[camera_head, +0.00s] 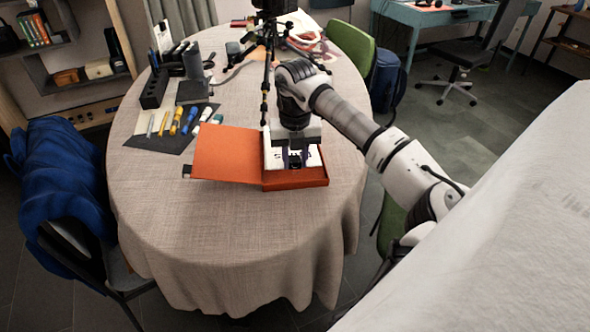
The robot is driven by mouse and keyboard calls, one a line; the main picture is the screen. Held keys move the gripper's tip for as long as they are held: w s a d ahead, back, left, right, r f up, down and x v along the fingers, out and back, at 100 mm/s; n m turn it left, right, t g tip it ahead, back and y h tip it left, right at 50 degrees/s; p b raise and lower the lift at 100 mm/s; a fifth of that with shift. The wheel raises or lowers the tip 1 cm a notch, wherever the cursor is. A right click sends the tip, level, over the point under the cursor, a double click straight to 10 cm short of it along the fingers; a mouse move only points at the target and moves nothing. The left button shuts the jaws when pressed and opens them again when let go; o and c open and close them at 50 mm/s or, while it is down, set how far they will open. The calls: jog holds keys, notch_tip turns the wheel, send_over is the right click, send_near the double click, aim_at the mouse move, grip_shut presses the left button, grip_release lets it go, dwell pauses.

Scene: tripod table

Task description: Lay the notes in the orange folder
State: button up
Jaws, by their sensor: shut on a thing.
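The orange folder (226,153) lies open on the cloth-covered round table, its flat cover to the left and its shallow tray part (310,182) to the right. My gripper (294,159) points down over the tray part, its white fingers around a small dark blue thing that I take to be the notes (295,153). The gripper hides most of it and much of the tray's inside. I cannot tell whether the held thing touches the tray's floor.
A tripod (265,70) stands on the table just behind the folder. A dark mat (174,128) with several markers lies to the left, near a black organizer (155,88). The front of the table (230,225) is clear. A blue-draped chair (62,178) stands at the left.

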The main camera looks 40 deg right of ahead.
aim_at(295, 172)
jog(key=shift+f, duration=2.25)
jog(key=o, duration=1)
notch_tip(295, 172, up, 12)
jog(key=shift+r, duration=0.1)
